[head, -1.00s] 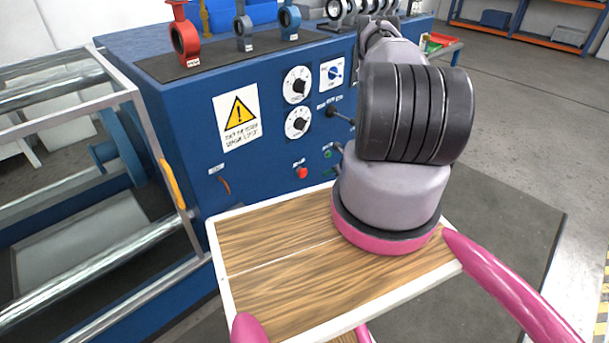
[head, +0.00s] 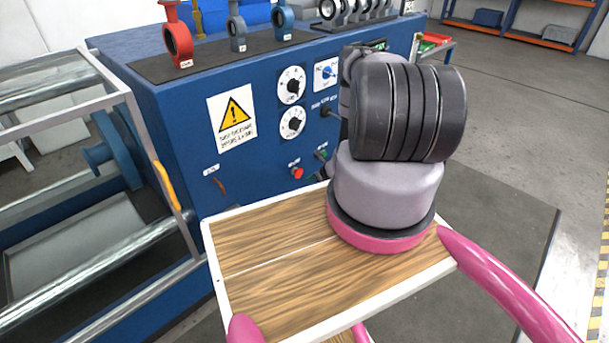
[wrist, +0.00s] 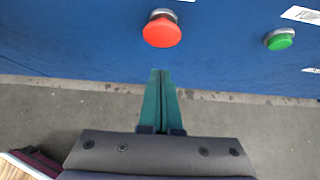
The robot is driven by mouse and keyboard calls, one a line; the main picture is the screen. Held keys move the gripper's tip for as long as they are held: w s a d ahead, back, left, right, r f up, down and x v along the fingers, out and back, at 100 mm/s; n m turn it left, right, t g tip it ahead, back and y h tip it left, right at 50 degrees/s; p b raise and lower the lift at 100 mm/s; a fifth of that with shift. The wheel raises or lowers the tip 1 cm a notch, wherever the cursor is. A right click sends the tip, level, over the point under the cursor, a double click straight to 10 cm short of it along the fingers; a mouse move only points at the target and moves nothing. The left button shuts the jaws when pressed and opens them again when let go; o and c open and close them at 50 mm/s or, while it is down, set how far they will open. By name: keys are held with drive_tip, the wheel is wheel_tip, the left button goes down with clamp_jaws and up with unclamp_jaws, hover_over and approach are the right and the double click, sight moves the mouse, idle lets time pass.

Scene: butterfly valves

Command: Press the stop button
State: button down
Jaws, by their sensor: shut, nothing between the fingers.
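The red stop button (head: 297,173) sits low on the front of the blue machine in the head view. In the wrist view the red button (wrist: 162,32) is a round mushroom cap at the upper middle. My gripper (wrist: 161,72) shows in the wrist view with its green fingers shut together and empty. The fingertips appear just below the red button in the picture, apart from it. In the head view my gripper is hidden behind my arm.
A green button (wrist: 279,39) is to the right of the red one. The blue machine (head: 185,130) carries a warning sign (head: 232,117), dials (head: 292,85) and a red valve (head: 177,38) on top. A framed guard (head: 150,150) stands at the left.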

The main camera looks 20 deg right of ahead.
sight(300, 175)
drive_tip(key=shift+w+a, duration=0.25)
drive_tip(key=shift+w, duration=0.4)
drive_tip(key=shift+w+a, duration=0.2)
drive_tip(key=shift+w, duration=0.4)
drive_tip(key=shift+w+a, duration=0.25)
drive_tip(key=shift+w, duration=0.4)
